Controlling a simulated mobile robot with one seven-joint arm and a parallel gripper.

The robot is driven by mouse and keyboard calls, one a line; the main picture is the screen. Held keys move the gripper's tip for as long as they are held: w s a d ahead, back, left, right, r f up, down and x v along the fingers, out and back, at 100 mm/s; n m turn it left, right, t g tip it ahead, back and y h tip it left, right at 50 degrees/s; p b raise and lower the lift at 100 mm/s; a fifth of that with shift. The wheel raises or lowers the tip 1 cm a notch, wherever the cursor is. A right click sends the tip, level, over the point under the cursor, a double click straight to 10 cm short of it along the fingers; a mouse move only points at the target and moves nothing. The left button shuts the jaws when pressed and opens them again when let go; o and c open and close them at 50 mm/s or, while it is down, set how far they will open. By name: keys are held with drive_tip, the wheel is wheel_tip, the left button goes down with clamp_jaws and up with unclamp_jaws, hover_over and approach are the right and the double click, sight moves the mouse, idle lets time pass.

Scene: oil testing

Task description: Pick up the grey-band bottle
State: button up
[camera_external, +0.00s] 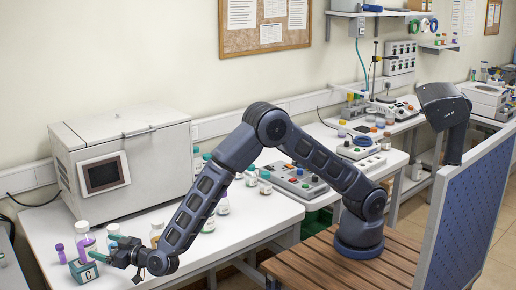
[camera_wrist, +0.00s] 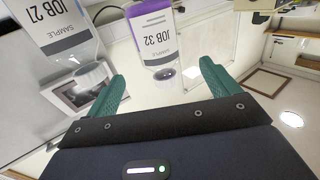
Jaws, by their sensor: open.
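My gripper (camera_external: 108,248) is open and empty, low over the left end of the white bench. In the wrist view its green fingers (camera_wrist: 163,78) stand apart.
A block marked C (camera_external: 84,272) and a purple-capped vial (camera_external: 61,253) are close to my gripper. A white box-like machine with a screen (camera_external: 125,165) stands behind. Several sample bottles (camera_external: 265,184) stand farther right on the bench, near a control box (camera_external: 296,181). The front bench area (camera_external: 230,238) is clear.

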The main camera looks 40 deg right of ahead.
sight(81, 239)
drive_tip(key=x, duration=1)
drive_tip(key=shift+w+f, duration=0.1)
drive_tip(key=shift+w, duration=0.2)
drive_tip(key=shift+c, duration=0.5)
drive_tip(key=c, duration=1.4)
